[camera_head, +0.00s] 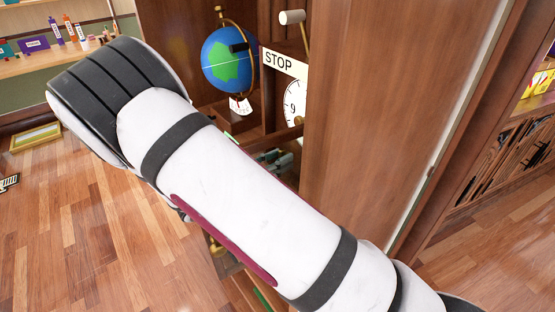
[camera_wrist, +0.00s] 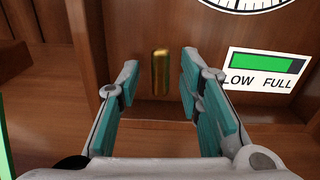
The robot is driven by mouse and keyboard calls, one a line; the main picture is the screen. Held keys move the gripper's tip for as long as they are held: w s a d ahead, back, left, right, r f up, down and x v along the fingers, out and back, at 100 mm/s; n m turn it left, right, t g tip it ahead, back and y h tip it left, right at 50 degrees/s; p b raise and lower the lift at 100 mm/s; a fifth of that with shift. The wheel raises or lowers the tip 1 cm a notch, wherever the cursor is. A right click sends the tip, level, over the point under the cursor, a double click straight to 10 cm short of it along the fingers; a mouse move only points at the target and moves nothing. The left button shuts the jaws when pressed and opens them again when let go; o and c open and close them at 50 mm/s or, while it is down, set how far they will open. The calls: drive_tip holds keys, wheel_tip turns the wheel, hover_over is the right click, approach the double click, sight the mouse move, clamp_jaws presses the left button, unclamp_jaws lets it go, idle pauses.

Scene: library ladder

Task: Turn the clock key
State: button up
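The clock key (camera_wrist: 160,72) is a small upright brass piece on the wooden clock front in the wrist view. It stands between and just beyond the fingertips of my gripper (camera_wrist: 157,82). The gripper is open, with teal pads on both sides and a gap around the key; I see no contact. The clock face (camera_wrist: 248,5) shows only its lower edge at the top of the wrist view. The clock face also shows in the head view (camera_head: 293,102), partly cut off by the cabinet side. My arm hides the key in the head view.
A gauge label reading LOW FULL (camera_wrist: 262,72), with a long green bar, is right of the key. A STOP sign (camera_head: 283,62) sits above the clock. A globe (camera_head: 230,58) stands left of it. The tall cabinet side panel (camera_head: 385,110) borders the clock on the right.

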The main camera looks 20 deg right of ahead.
clamp_jaws()
drive_tip(key=shift+m, duration=0.4)
drive_tip(key=m, duration=0.6)
drive_tip(key=shift+m+p, duration=0.3)
drive_tip(key=shift+p, duration=0.1)
drive_tip(key=m, duration=0.3)
drive_tip(key=shift+w+m, duration=0.1)
drive_tip(key=shift+m, duration=0.2)
drive_tip(key=shift+m+p, duration=0.4)
drive_tip(key=shift+m, duration=1.6)
